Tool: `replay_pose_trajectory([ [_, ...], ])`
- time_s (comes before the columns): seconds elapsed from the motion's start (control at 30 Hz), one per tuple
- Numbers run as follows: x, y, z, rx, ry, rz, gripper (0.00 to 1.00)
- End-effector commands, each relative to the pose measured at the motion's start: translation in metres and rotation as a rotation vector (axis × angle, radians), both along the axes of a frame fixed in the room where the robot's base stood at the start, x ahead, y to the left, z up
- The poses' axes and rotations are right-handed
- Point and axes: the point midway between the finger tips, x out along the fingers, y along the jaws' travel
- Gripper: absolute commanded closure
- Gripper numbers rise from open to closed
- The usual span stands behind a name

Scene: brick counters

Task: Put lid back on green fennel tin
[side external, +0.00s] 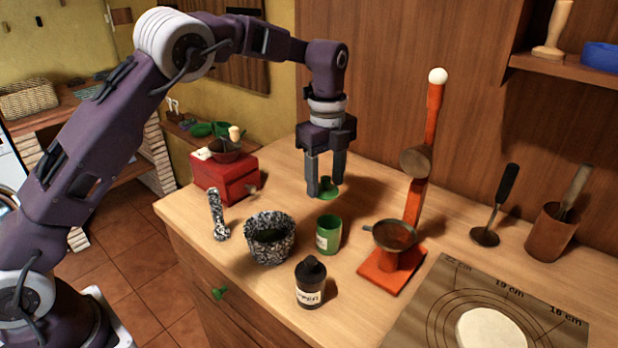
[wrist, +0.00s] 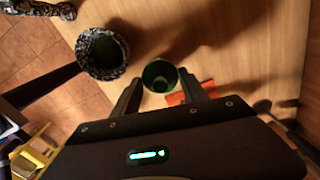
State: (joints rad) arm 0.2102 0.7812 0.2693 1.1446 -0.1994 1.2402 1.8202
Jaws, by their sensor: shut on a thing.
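The green tin (side external: 328,236) stands upright and open on the wooden counter, with a pale label on its side. My gripper (side external: 326,190) points down behind the tin in the side view, shut on the green lid (side external: 328,187) by its raised middle part. I cannot tell whether the lid is touching the counter. In the wrist view a green round shape shows between my gripper's fingers (wrist: 160,85); I cannot tell there which part is lid and which is tin.
A speckled mortar (side external: 269,241) stands left of the tin, with its pestle (side external: 217,214) beyond. A black labelled jar (side external: 309,284) is in front. An orange stand (side external: 391,271) with a metal bowl is right of the tin. A red box grinder (side external: 226,177) stands at the left edge.

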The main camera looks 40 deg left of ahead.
Motion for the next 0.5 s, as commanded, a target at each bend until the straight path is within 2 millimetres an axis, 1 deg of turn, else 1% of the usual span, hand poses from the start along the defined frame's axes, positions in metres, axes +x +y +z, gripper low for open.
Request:
replay_pose_trajectory([
  [0.03,-0.006,-0.012,0.005,-0.001,-0.001,-0.029,0.87],
  [0.1,-0.011,-0.020,0.008,0.000,0.000,-0.052,0.87],
  [0.17,-0.014,-0.024,0.006,0.000,0.002,-0.061,0.87],
  [0.27,-0.014,-0.024,-0.002,0.001,0.003,-0.062,0.87],
  [0.5,-0.014,-0.023,-0.033,0.002,0.004,-0.061,0.87],
])
